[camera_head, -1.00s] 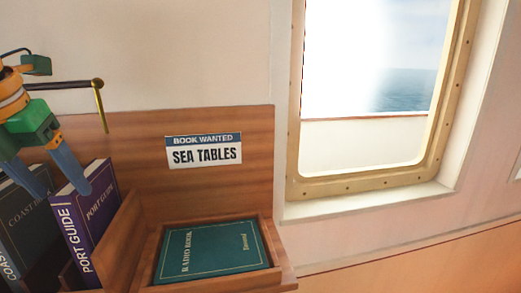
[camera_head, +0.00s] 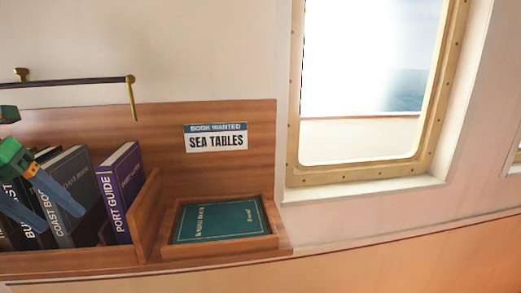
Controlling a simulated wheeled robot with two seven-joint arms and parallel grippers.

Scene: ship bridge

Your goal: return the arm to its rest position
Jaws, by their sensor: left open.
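My left gripper (camera_head: 50,207) is at the left edge of the head view, in front of the books on the shelf. Its two blue fingers are spread and nothing is between them. They hide parts of the book spines behind. My right gripper is not in view.
A wooden shelf holds several upright books, among them Coast Book (camera_head: 75,180) and the purple Port Guide (camera_head: 122,190). A green Radio Book (camera_head: 220,221) lies flat in a wooden tray (camera_head: 262,243). A "Sea Tables" sign (camera_head: 216,138) hangs above it. A dark rail (camera_head: 80,82) runs over the books.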

